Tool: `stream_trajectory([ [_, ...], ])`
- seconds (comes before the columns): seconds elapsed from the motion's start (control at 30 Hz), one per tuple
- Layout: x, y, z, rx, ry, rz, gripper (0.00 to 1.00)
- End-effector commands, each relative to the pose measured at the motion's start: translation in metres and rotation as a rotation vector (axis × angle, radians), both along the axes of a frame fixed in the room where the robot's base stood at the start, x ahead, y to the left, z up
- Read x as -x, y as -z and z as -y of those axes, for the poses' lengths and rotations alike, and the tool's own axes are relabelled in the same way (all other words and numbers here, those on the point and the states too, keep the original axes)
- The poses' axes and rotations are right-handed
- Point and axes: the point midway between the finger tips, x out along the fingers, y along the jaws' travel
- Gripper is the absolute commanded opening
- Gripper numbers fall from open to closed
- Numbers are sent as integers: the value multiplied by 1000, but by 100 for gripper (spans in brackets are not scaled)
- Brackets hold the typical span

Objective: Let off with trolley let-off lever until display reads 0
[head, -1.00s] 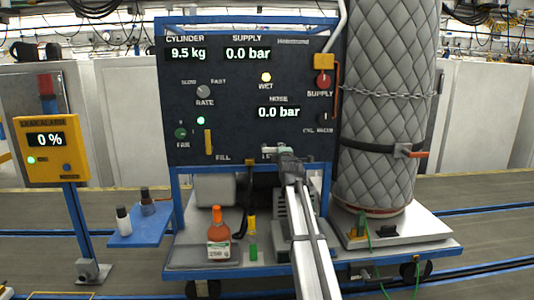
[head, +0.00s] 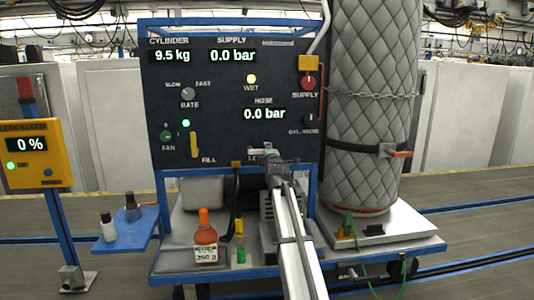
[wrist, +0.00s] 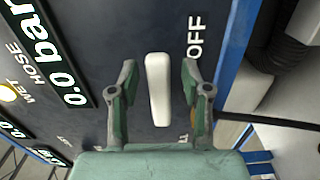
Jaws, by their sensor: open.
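The let-off lever (wrist: 158,90) is a pale upright bar in the wrist view, beside a label whose visible part reads OFF. My gripper (wrist: 158,76) is open, with one finger on each side of the lever and visible gaps to both. In the head view my gripper (head: 268,156) is at the bottom of the dark panel (head: 215,115) and hides most of the lever and its label. The hose display (head: 264,114) reads 0.0 bar, the supply display (head: 233,56) 0.0 bar and the cylinder display (head: 173,56) 9.5 kg.
A yellow fill lever (head: 195,145) is left of my gripper. A quilted grey cylinder (head: 370,100) stands at right, strapped and chained. An orange bottle (head: 205,238) stands on the trolley below. A yellow leak alarm box (head: 32,155) at far left reads 0 %.

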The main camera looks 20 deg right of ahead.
Motion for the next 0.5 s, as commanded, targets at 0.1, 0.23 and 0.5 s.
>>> stream_trajectory([
  [0.1, 15, 1, -4, 0, 0, 1, 48],
  [0.23, 37, 1, -10, 0, 0, 1, 48],
  [0.5, 87, 1, -23, -1, 0, 1, 48],
])
